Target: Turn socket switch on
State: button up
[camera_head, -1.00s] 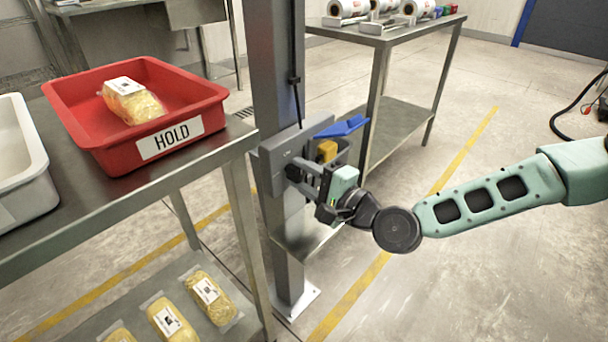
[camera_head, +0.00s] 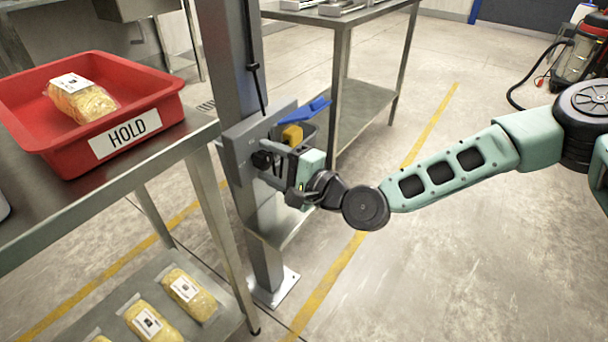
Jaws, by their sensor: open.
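A grey panel (camera_head: 236,158) is fixed to the grey upright post (camera_head: 264,250) in the middle of the view. A small black knob-like part (camera_head: 262,160) shows on its front; I cannot tell whether it is the socket switch, or its position. My gripper (camera_head: 271,179) is open close in front of the panel, just below and to the right of the black part. Its fingertips are partly hidden by its own body, and I cannot tell whether they touch anything.
A grey holder with a yellow item (camera_head: 292,135) and a blue item (camera_head: 304,112) sits right of the panel, close to my gripper. A steel table (camera_head: 190,150) with a red HOLD tray (camera_head: 165,112) stands left. Another steel table (camera_head: 341,20) stands behind.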

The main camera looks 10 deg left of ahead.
jog(key=p+v, duration=0.2)
jog(key=v, duration=1.5)
jog(key=shift+d, duration=0.2)
